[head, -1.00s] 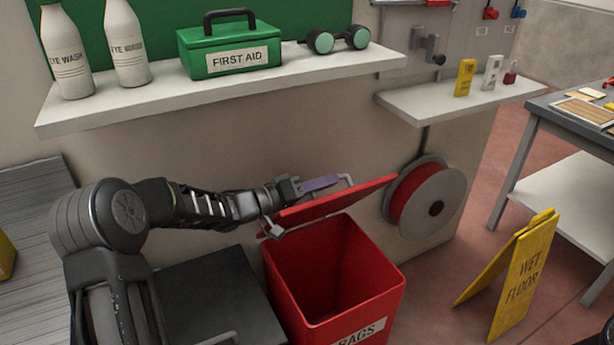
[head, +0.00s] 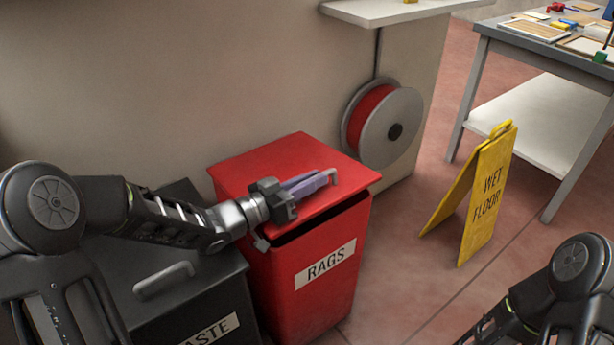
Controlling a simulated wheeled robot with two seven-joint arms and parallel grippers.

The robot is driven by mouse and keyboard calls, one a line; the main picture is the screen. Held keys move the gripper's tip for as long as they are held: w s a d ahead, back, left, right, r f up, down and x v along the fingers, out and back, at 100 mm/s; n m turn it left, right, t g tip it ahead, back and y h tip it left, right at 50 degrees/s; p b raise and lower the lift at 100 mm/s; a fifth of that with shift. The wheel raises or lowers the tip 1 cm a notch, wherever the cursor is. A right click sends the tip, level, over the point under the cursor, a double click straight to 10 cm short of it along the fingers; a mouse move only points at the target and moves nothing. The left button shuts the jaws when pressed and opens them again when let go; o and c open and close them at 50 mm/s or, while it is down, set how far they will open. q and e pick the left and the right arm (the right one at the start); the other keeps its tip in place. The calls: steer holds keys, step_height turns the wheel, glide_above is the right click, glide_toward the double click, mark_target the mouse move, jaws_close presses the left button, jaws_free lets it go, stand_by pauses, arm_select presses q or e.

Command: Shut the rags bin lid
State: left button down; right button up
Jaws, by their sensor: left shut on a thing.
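The red rags bin (head: 305,285) stands below the wall with its white RAGS label facing me. Its red lid (head: 262,160) lies almost flat over the bin, with a narrow dark gap showing along the front edge. My left gripper (head: 312,184) lies over the lid near its front and is shut on the lid handle (head: 331,174), a pale bar mostly hidden by the fingers. My right arm shows at the lower right, but its gripper is not in the picture.
A dark waste bin (head: 205,300) with a grey handle stands left of the rags bin. A hose reel (head: 397,130) hangs on the wall behind. A yellow wet floor sign (head: 487,195) stands to the right, before a grey table (head: 490,38).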

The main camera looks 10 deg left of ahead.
arm_select(q)
steer(key=shift+d+f, duration=0.1)
steer(key=shift+f, duration=0.25)
steer(key=c, duration=1.5)
jaws_free()
steer(key=shift+o, duration=0.2)
steer(key=shift+r, duration=0.1)
step_height(320, 180, up, 10)
steer(key=p, duration=0.3)
steer(key=shift+d+r+p, duration=0.1)
steer(key=shift+p, duration=0.2)
steer(key=shift+s, duration=0.1)
steer(key=p+v, duration=0.3)
steer(key=v, duration=0.6)
